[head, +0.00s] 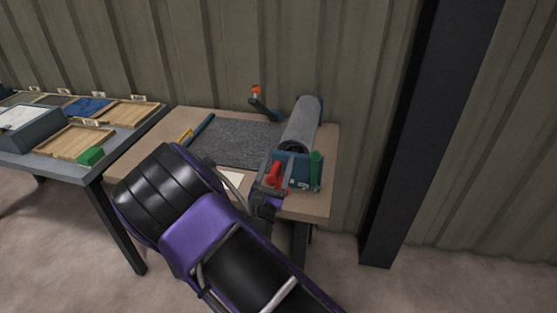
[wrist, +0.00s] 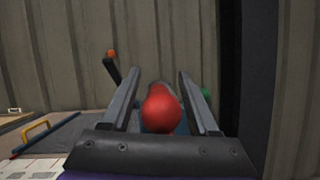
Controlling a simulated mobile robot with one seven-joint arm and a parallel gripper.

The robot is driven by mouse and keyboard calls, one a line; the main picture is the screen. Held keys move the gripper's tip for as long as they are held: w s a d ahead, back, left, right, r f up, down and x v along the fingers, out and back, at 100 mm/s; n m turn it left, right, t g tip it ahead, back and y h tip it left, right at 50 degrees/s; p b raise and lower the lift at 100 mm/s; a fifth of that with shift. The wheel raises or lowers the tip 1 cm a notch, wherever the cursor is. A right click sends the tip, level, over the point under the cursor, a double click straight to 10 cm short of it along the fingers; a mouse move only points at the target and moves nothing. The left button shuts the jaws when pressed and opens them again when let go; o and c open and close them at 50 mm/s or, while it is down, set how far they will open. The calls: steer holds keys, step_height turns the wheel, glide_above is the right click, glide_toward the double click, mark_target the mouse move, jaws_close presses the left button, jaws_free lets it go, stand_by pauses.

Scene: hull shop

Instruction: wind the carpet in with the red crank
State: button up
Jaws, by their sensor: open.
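The red crank (head: 274,173) is at the front end of the winder on the wooden table. In the wrist view its red knob (wrist: 161,108) sits between the two open fingers of my gripper (wrist: 158,95), with no clear sign of them pressing on it. In the head view my gripper (head: 272,183) is at the crank and partly covers it. The grey carpet (head: 238,141) lies flat on the table, and its right part is wound on a roll (head: 301,125). My arm hides part of the table's front left.
A blue bracket with a green upright part (head: 316,168) stands right of the crank. An orange-knobbed lever (head: 257,91) stands at the back. A yellow handle (head: 186,136) is by the carpet's left end. A dark post (head: 415,130) rises to the right. Another table (head: 62,158) with trays is left.

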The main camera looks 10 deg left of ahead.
steer(key=shift+w, duration=0.2)
steer(key=shift+c, duration=0.2)
jaws_close()
stand_by(1.2)
